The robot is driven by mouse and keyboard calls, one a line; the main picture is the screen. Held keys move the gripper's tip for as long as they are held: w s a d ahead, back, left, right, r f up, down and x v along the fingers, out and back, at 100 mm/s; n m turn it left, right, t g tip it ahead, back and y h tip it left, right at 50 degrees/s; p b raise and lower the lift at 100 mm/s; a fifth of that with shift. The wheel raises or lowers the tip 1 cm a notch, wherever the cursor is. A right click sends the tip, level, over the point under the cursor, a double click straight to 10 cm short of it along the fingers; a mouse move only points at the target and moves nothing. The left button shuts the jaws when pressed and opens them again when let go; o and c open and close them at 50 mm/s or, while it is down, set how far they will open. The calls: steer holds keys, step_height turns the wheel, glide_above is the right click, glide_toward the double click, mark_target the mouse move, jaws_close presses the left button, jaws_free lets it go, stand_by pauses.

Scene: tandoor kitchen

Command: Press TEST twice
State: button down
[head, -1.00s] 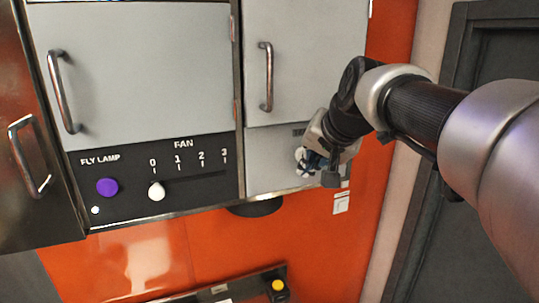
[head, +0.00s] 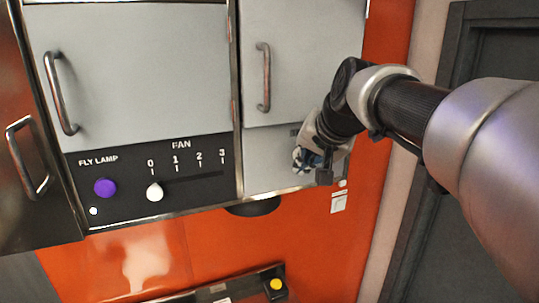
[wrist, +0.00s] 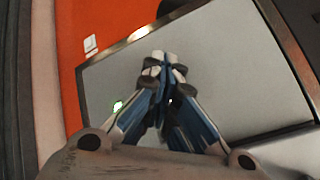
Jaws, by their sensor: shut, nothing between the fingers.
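My gripper (head: 306,163) is shut and empty, in front of the pale grey panel (head: 262,172) below the right-hand cabinet door. In the wrist view its closed fingertips (wrist: 165,60) point at this panel, and I cannot tell whether they touch it. A small green light (wrist: 117,106) shows on the panel just left of the fingers. No TEST lettering is readable. A button may be hidden behind my fingers.
To the left is a black strip (head: 205,187) with a purple FLY LAMP button (head: 105,187) and a white FAN slider knob (head: 155,192) at 0. Door handles (head: 264,77) stick out above. A yellow button (head: 276,284) is below. A dark door frame (head: 455,120) stands right.

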steer(key=shift+s, duration=0.1)
steer(key=shift+s+d+b, duration=0.25)
steer(key=shift+s+b, duration=0.2)
steer(key=shift+s, duration=0.3)
steer(key=shift+f, duration=0.1)
steer(key=shift+s+d+b, duration=0.25)
steer(key=shift+s+b, duration=0.15)
steer(key=shift+s, duration=0.4)
steer(key=shift+s+d+b, duration=0.3)
steer(key=shift+s+b, duration=0.05)
steer(key=shift+s, duration=0.4)
steer(key=shift+s+d+b, duration=0.25)
steer(key=shift+s+b, duration=0.15)
steer(key=shift+s, duration=0.4)
